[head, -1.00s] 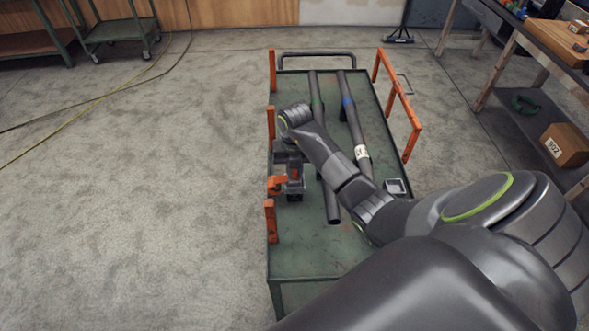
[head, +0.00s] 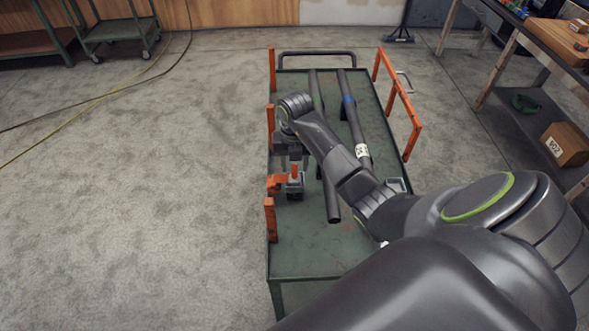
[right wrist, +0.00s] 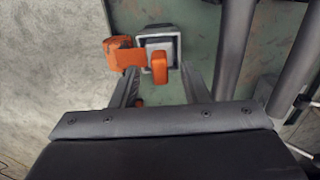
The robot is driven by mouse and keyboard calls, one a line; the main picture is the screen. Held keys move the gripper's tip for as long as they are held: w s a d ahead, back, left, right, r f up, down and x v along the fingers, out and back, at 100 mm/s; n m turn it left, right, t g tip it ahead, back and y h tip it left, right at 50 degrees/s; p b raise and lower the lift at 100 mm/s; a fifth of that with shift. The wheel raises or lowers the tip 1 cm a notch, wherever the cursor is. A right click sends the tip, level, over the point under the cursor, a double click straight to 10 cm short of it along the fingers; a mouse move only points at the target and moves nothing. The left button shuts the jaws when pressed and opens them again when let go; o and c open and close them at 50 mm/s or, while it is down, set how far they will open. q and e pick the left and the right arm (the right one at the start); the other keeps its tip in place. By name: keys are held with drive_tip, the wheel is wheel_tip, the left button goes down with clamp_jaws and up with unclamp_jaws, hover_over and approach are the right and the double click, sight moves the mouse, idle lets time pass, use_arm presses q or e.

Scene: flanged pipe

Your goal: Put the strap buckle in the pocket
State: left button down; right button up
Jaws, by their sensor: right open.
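The orange strap buckle (right wrist: 159,67) stands upright at the small grey square pocket (right wrist: 171,40), its lower end seeming to sit inside the opening. The orange strap (right wrist: 117,54) runs from it to the left, to a post at the cart's edge. In the head view the buckle (head: 294,169) rises above the pocket (head: 295,189) on the cart's left side. My right gripper (right wrist: 161,75) is open, its fingers apart on either side of the buckle and drawn back from it. It also shows in the head view (head: 291,157). My left gripper is out of view.
The green cart (head: 310,258) carries two long dark pipes (head: 331,205) (head: 352,115) right of the pocket. Orange posts (head: 270,220) line its left edge, and an orange rail (head: 402,95) its right. A grey square holder (head: 398,185) is partly behind my arm.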

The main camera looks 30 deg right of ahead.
sight(295, 168)
wheel_tip(295, 168, up, 5)
drive_tip(key=shift+f+p, duration=0.2)
drive_tip(key=shift+p, duration=0.35)
wheel_tip(295, 168, up, 10)
drive_tip(key=p, duration=0.9)
drive_tip(key=shift+p, duration=0.35)
drive_tip(key=shift+f, duration=0.1)
